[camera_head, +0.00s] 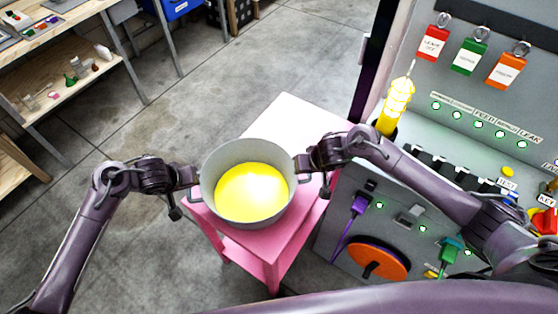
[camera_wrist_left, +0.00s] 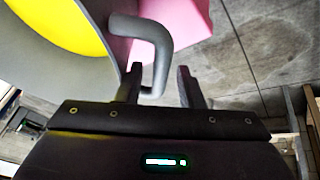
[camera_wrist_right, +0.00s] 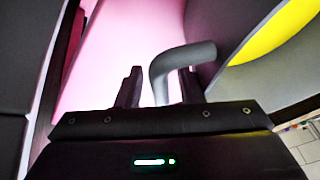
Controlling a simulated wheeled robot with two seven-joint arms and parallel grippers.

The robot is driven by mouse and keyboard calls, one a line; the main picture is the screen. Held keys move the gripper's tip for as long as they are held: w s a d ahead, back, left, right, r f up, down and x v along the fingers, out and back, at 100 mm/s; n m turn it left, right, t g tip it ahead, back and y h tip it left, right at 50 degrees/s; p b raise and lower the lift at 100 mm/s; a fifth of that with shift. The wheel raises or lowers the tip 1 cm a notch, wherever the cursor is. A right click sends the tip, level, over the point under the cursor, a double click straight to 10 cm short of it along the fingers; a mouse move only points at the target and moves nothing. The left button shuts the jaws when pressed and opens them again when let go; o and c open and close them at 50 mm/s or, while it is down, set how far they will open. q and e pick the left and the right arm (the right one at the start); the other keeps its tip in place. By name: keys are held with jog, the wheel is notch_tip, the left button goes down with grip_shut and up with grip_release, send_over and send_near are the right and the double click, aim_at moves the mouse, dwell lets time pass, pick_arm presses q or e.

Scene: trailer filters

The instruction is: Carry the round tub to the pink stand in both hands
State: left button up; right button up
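The round grey tub (camera_head: 207,188) with yellow inside is over the pink stand (camera_head: 288,232), and looks set down on its top. Its underside is hidden. My left gripper (camera_head: 194,177) is at the tub's left handle. In the left wrist view that handle (camera_wrist_left: 160,45) passes between the fingers, which stand apart with a gap. My right gripper (camera_head: 302,164) is at the right handle. In the right wrist view that handle (camera_wrist_right: 180,58) lies between the spread fingers, with gaps beside it.
A grey panel (camera_head: 340,262) with plugs, an orange disc (camera_head: 378,257) and a yellow lamp (camera_head: 397,100) stands close on the right. Wooden shelves (camera_head: 70,85) are at the upper left. The concrete floor (camera_head: 160,110) between is clear.

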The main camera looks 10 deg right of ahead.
jog(key=shift+r, duration=0.1)
pick_arm(q)
jog(key=v, duration=0.8)
pick_arm(e)
jog(key=v, duration=1.1)
jog(key=shift+s+r, duration=0.2)
jog(key=shift+r, duration=0.15)
pick_arm(q)
jog(key=shift+r, duration=0.15)
pick_arm(e)
jog(key=shift+d+r, duration=0.1)
